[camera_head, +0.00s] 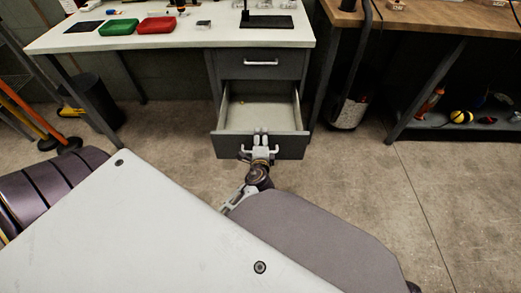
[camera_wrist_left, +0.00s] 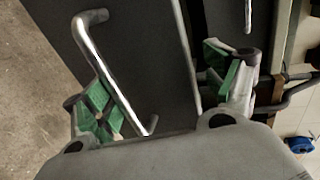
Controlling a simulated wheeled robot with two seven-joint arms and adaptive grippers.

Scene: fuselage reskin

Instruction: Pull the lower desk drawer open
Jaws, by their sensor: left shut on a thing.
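The lower desk drawer (camera_head: 228,147) is dark grey and stands well open below the desk, its light inside showing in the head view. My left gripper (camera_head: 261,137) is at the middle of its front. In the left wrist view the drawer front (camera_wrist_left: 160,65) and its bar handle (camera_wrist_left: 112,72) are close by, between the green-padded fingers (camera_wrist_left: 165,85). The gripper is shut on the drawer, but I cannot tell whether on the handle or the panel. A small yellow thing lies inside the drawer. My right gripper is not in view.
The closed upper drawer (camera_head: 285,70) is above, under the white desktop (camera_head: 180,36) with green and red trays. A black bin (camera_head: 98,100) stands at left, a wooden bench (camera_head: 440,18) at right. The floor (camera_head: 350,170) in front of the drawer's right side is clear.

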